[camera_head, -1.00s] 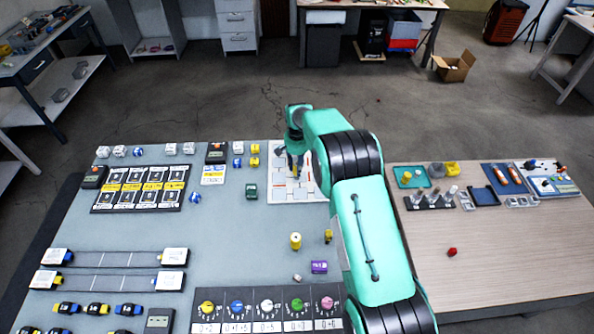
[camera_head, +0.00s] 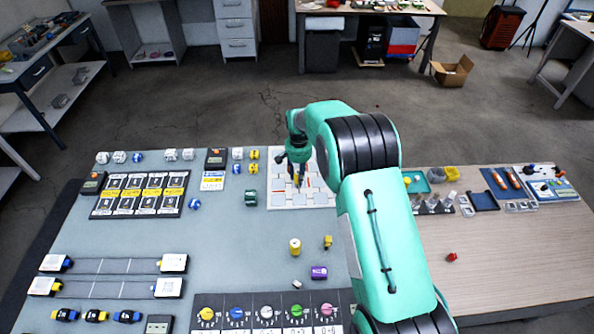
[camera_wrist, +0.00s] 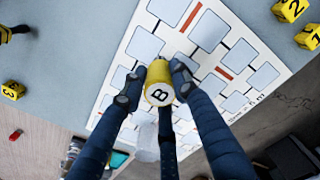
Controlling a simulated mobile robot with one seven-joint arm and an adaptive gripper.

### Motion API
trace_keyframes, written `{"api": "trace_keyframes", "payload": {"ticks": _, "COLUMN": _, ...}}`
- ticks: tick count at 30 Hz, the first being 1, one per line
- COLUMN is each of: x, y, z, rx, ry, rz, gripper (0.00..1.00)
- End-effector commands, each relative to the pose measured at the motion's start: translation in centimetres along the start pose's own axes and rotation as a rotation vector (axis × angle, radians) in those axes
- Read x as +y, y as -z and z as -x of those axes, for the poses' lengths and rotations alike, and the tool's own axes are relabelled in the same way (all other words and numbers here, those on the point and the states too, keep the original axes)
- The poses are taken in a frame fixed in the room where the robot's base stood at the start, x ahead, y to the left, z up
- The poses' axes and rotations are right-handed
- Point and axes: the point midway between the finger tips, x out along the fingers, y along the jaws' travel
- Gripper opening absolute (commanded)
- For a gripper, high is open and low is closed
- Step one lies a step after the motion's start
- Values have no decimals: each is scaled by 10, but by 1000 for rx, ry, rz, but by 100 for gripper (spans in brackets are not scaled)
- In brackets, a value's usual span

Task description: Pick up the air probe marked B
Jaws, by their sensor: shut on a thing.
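The air probe marked B (camera_wrist: 159,85) is a small yellow cylinder with a black B on its pale round end, which faces the wrist camera. My gripper (camera_wrist: 157,88) is shut on it, with dark fingers on both sides and a third finger below. In the head view my gripper (camera_head: 298,172) is over the white grid board (camera_head: 318,202) at the table's back edge. The probe is mostly hidden there by the fingers. I cannot tell how far it is above the board. A pale translucent shape shows beside the lower finger in the wrist view.
Yellow numbered blocks (camera_wrist: 290,9) lie near the board. A green spool-like item (camera_head: 251,197) lies left of it. A wooden side table (camera_head: 500,245) holds trays and vials. Bare grey mat lies left of centre.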

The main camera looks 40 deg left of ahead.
Motion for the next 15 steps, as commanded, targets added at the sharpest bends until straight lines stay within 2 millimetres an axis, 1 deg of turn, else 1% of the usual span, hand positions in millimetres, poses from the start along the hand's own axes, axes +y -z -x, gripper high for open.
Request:
{"api": "trace_keyframes", "payload": {"ticks": 1, "x": 3, "y": -8, "z": 2, "rx": -1, "ry": 0, "rz": 0, "gripper": 1}}
{"api": "trace_keyframes", "payload": {"ticks": 15, "x": 30, "y": -70, "z": 8, "rx": -1, "ry": 0, "rz": 0, "gripper": 1}}
